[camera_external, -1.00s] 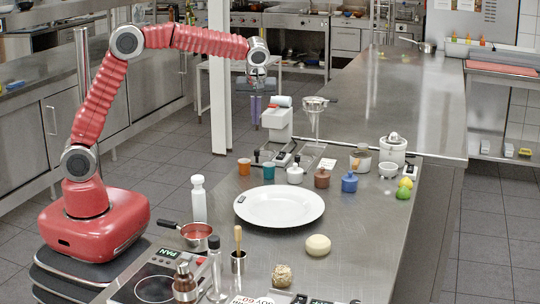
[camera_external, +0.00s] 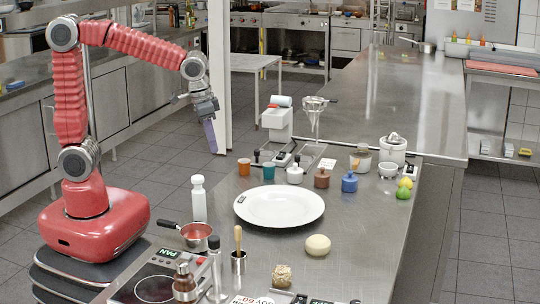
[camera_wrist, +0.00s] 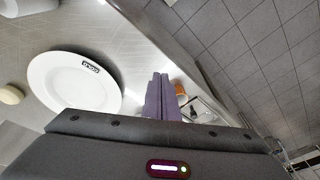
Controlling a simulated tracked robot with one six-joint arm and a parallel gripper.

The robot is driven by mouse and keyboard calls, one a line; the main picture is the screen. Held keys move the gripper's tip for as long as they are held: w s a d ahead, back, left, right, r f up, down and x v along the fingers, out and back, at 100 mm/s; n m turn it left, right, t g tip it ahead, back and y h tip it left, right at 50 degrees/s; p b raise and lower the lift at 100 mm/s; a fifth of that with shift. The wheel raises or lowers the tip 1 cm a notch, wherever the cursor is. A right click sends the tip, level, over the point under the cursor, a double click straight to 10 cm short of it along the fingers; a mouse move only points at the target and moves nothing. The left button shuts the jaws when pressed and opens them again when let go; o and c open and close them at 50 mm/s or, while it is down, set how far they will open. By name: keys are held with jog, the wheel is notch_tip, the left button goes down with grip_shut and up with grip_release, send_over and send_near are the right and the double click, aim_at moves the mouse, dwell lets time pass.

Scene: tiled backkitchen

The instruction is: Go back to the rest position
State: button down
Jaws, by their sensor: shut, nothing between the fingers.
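My gripper (camera_external: 210,136) is shut, with its purple fingers together and nothing between them. In the external view it hangs in the air, tilted downward, left of the steel counter's far end and above floor level. In the wrist view the closed purple fingers (camera_wrist: 162,97) point toward the counter edge, with the floor tiles to the right.
A white post (camera_external: 219,80) stands behind my gripper. Tiled floor is open around it.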

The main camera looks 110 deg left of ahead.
jog(key=s+d+r+m+t+h, duration=0.1)
jog(key=s+d, duration=0.4)
jog(key=d, duration=0.5)
jog(key=s+d+r+m+t, duration=0.2)
jog(key=s+d+m, duration=0.3)
jog(key=d, duration=0.4)
jog(key=shift+s+d+r+m+t+h, duration=0.25)
jog(key=shift+d+m+t+h, duration=0.15)
jog(key=shift+m+t, duration=0.2)
